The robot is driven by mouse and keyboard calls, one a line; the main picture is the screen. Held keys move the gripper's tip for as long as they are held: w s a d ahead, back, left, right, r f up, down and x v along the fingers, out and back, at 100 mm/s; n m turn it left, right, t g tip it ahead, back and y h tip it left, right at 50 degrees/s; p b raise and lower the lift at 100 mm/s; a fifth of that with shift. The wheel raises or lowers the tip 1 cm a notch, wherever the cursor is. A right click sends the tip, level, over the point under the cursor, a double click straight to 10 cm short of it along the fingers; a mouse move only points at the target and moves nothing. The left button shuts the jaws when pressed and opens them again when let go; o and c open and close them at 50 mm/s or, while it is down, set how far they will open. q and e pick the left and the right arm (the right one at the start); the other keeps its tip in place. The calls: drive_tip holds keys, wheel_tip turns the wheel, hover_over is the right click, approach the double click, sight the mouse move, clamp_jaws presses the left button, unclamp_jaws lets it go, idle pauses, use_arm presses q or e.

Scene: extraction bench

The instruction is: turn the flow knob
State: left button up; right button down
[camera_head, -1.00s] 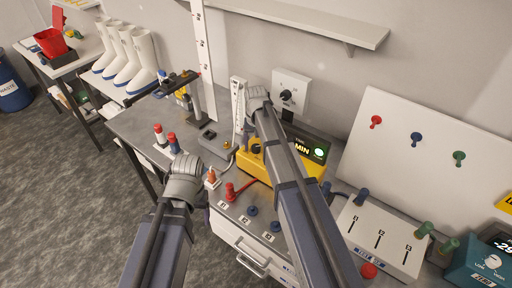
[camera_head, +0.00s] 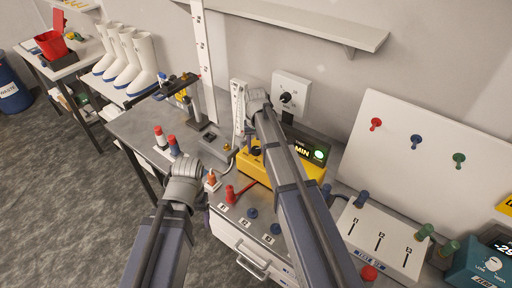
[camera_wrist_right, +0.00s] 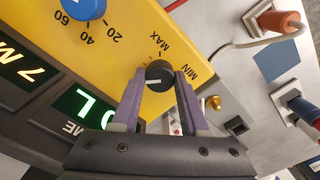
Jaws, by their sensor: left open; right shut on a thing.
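The flow knob (camera_wrist_right: 157,70) is a small black knob with a white pointer line, on a yellow panel between the MIN and MAX marks in the right wrist view. The pointer line lies toward the left of that picture. My right gripper (camera_wrist_right: 159,84) is shut on it, one purple finger on each side. In the head view my right arm hides part of the yellow box (camera_head: 250,166). My left gripper (camera_head: 184,168) is open and empty over the front left of the bench; its fingertips are hard to see.
A blue dial (camera_wrist_right: 84,8) and green lit displays (camera_wrist_right: 85,105) are beside the knob. A white upright scale (camera_head: 238,105) stands behind the box. Red and blue bottles (camera_head: 160,137) stand at left. A white switch panel (camera_head: 380,235) is at right.

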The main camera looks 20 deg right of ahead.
sight(256, 149)
drive_tip(key=shift+n, duration=1.2)
drive_tip(key=shift+c, duration=2.1)
unclamp_jaws()
wheel_tip(256, 149, up, 8)
drive_tip(key=p, duration=0.8)
drive_tip(key=shift+f, duration=0.15)
